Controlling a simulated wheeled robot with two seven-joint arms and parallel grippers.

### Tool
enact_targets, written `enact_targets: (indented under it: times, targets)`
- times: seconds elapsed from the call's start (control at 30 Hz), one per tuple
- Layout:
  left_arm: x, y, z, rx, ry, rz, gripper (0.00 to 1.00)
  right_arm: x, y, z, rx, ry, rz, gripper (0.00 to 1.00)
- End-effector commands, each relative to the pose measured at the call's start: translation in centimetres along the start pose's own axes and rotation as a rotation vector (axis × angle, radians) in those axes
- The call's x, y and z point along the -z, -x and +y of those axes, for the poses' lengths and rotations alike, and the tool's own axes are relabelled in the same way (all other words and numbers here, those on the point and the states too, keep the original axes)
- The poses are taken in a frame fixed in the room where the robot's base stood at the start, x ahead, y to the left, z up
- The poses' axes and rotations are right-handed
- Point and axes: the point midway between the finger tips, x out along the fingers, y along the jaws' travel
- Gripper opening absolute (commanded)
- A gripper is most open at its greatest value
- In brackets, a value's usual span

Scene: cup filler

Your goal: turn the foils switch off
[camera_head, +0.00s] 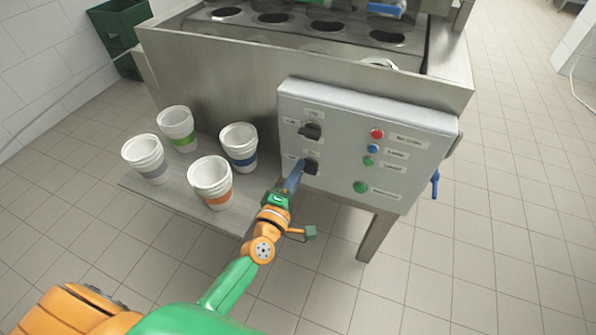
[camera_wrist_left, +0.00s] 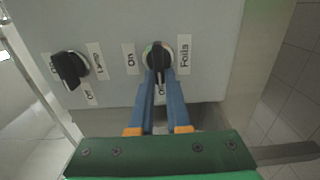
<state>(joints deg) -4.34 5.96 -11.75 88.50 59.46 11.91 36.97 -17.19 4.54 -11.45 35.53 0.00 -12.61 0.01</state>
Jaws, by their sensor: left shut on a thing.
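The foils switch (camera_wrist_left: 157,57) is a black rotary knob on the grey control panel (camera_head: 410,172), with the label "Foils" beside it. It also shows in the head view (camera_head: 312,168) as the lower of two black knobs. My left gripper (camera_head: 297,176) reaches it from the lower left. In the left wrist view the two blue fingers (camera_wrist_left: 158,80) are shut on the knob's handle, one on each side. The handle stands upright in that picture, with "On" to its left and a partly hidden label below it. My right gripper is not in view.
A second black knob (camera_head: 310,131) sits above on the panel, near the gripped one. Red, blue and green buttons (camera_head: 369,161) are on the panel's right. Stacks of white cups (camera_head: 211,182) stand on the metal shelf (camera_head: 165,198) left of my arm. The floor in front is clear.

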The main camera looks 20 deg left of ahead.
Motion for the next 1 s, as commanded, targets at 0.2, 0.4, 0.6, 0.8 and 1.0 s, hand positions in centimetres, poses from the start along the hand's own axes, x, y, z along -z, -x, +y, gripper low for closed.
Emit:
enact_targets:
  times: [0.2,0.4,0.6,0.8,1.0]
  targets:
    - [-0.1,0.1,-0.2,0.005,0.002,-0.002,0.31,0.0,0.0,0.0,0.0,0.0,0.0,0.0]
    - [0.0,0.0,-0.1,0.003,0.001,-0.001,0.45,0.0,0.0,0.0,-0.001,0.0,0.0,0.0]
    - [0.0,0.8,-0.1,0.003,0.0,-0.001,0.45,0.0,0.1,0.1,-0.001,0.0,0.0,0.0]
    - [0.0,5.0,-0.1,0.006,0.0,-0.002,0.45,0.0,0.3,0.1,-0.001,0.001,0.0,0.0]
    - [-0.1,7.1,-0.1,0.003,0.001,-0.001,0.45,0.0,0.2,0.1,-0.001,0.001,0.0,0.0]
